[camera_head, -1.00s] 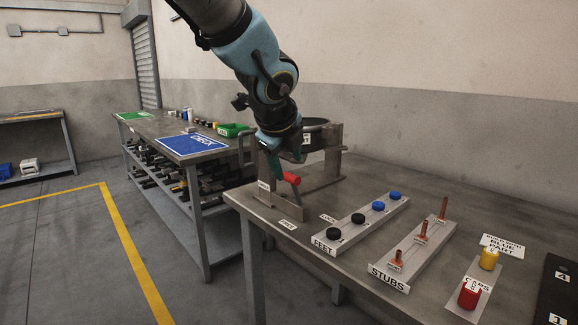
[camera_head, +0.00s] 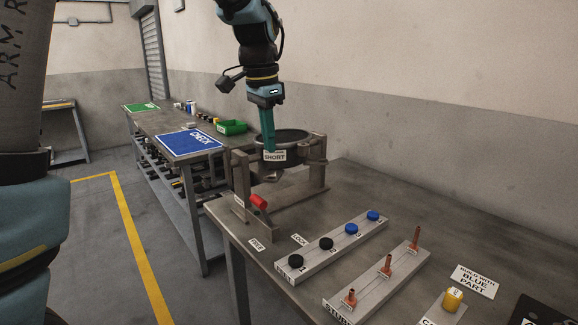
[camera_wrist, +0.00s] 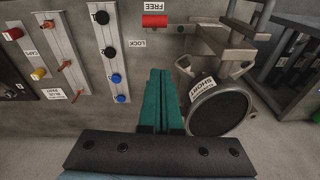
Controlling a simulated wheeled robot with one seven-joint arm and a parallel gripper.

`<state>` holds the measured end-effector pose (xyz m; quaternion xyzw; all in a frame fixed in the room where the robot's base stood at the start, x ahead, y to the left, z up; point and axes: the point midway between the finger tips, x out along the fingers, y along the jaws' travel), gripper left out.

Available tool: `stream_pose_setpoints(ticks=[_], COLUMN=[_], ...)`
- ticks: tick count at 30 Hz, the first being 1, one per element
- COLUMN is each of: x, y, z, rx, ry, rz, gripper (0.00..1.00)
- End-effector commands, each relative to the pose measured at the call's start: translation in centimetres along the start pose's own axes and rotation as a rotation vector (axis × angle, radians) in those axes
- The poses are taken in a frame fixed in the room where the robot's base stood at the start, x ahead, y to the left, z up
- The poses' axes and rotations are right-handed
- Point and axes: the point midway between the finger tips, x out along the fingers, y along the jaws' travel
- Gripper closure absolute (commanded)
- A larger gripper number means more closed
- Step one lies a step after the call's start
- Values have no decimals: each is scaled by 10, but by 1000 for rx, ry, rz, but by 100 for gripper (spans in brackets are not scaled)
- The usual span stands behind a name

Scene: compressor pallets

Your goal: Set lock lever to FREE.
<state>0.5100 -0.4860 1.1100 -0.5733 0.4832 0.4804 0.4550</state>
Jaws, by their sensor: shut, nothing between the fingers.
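The lock lever's red handle (camera_head: 259,201) is at the front of the grey stand, near the table's left edge. It also shows at the top of the wrist view (camera_wrist: 155,21). The FREE label (camera_head: 257,244) and LOCK label (camera_head: 299,240) lie on the table in front of it. In the wrist view the handle lies between the two labels; I cannot tell which setting it is in. My gripper (camera_head: 268,148) has its teal fingers shut and empty, pointing down by the drum marked SHORT (camera_head: 284,140), above and behind the handle and apart from it.
A rack with black and blue feet (camera_head: 335,248) and a rack of copper stubs (camera_head: 385,280) stand to the right. A yellow cap (camera_head: 453,299) is beyond them. The stand's posts (camera_head: 318,165) rise around the drum. A bench with a blue CHECK mat (camera_head: 190,141) is behind left.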

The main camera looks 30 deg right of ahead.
Motion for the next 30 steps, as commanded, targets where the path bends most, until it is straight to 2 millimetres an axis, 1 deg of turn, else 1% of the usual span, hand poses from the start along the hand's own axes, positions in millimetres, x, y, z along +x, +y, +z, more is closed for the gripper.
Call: stream_pose_setpoints(ticks=[1, 3, 5, 8, 11, 18, 21, 22, 24, 30], x=[-7, -7, -3, 10, 28, 78, 94, 92, 95, 101], y=[-1, 0, 1, 2, 3, 5, 6, 6, 7, 9], z=[-1, -2, -2, -2, -2, -1, 0, 7, 18, 34], rx=[-44, -78, -86, -85, -84, -81, -82, -83, -84, -81], ry=[0, -1, -2, -3, -5, -6, -4, -3, -2, 0], rz=[24, 46, 52, 53, 52, 51, 49, 49, 49, 49], gripper=[100, 100, 100, 100, 100, 100, 100, 100, 100, 100])
